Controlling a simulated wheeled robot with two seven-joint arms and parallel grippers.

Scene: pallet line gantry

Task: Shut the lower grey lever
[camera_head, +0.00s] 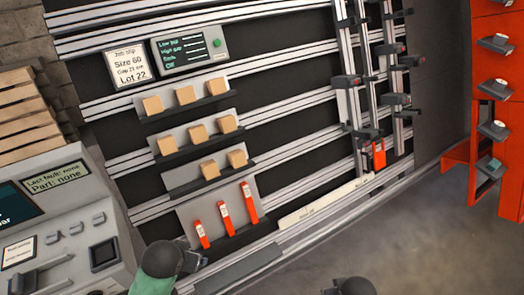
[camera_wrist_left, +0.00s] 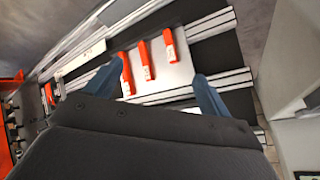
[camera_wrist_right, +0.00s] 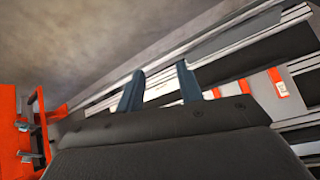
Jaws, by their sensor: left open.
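Several dark grey lever-like clamps sit on upright rails at the right of the gantry in the head view, including an upper one (camera_head: 347,81) and a lower one (camera_head: 367,133). I cannot tell which is the lower grey lever of the task, nor whether it is shut. An orange piece (camera_head: 379,155) is near the lower clamps. My left gripper (camera_wrist_left: 158,72) is open and empty, below the orange tags at the lower left of the gantry. My right gripper (camera_wrist_right: 160,67) has its fingers apart and empty; in the head view only part of it shows at the bottom edge.
Orange tags (camera_head: 224,215) stand on the lowest shelf, with wooden blocks (camera_head: 187,95) on shelves above. A grey console (camera_head: 130,240) stands at the left. An orange cabinet (camera_head: 487,130) with grey parts stands at the right. Bare floor (camera_head: 430,240) lies before the gantry's right half.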

